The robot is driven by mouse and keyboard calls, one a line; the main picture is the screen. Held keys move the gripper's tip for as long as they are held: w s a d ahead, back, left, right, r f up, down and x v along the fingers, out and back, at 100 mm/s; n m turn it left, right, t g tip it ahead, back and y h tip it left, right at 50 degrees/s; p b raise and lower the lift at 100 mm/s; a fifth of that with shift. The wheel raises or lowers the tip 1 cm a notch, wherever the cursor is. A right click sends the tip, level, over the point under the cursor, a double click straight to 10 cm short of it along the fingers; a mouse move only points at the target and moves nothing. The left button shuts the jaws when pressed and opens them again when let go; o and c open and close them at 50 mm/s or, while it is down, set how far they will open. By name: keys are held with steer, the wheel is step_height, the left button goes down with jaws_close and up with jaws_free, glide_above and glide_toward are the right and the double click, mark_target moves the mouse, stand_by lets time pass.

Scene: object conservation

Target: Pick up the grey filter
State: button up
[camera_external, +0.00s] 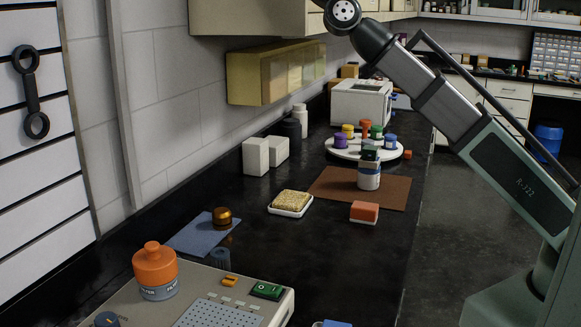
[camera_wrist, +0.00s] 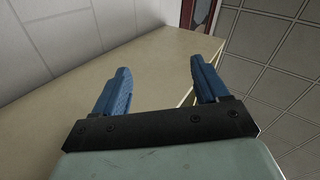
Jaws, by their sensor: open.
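A jar with a grey lower body and orange top (camera_external: 155,272) stands on the device and bears partly readable lettering. My gripper (camera_wrist: 159,70) is open and empty in the wrist view, its two blue fingers apart over a plain cream surface. In the external view my arm rises out of the top of the frame, so the gripper is hidden there.
The beige device (camera_external: 255,285) fills the near counter. A blue cloth (camera_external: 190,236) with a copper knob (camera_external: 222,217), a sponge dish (camera_external: 290,203), a brown mat (camera_external: 330,186) with a bottle (camera_external: 369,177), and a round white tray (camera_external: 340,153) lie beyond. A yellow cabinet (camera_external: 245,80) hangs above.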

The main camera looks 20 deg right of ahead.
steer(key=w+a+f+n+g+y, duration=0.1)
steer(key=w+a+f+n+g, duration=0.2)
steer(key=a+f+n+g, duration=0.65)
steer(key=n+g+h, duration=1.3)
steer(key=n+h, duration=0.2)
steer(key=h, duration=0.1)
glide_above(221, 252)
steer(key=d, duration=0.3)
step_height(221, 252, down, 44)
steer(key=shift+t, duration=0.25)
steer(key=shift+s+x, duration=0.1)
steer(key=shift+x, duration=3.15)
steer(key=shift+s+x, duration=0.15)
steer(key=shift+x, duration=3.1)
steer(key=c, duration=1.1)
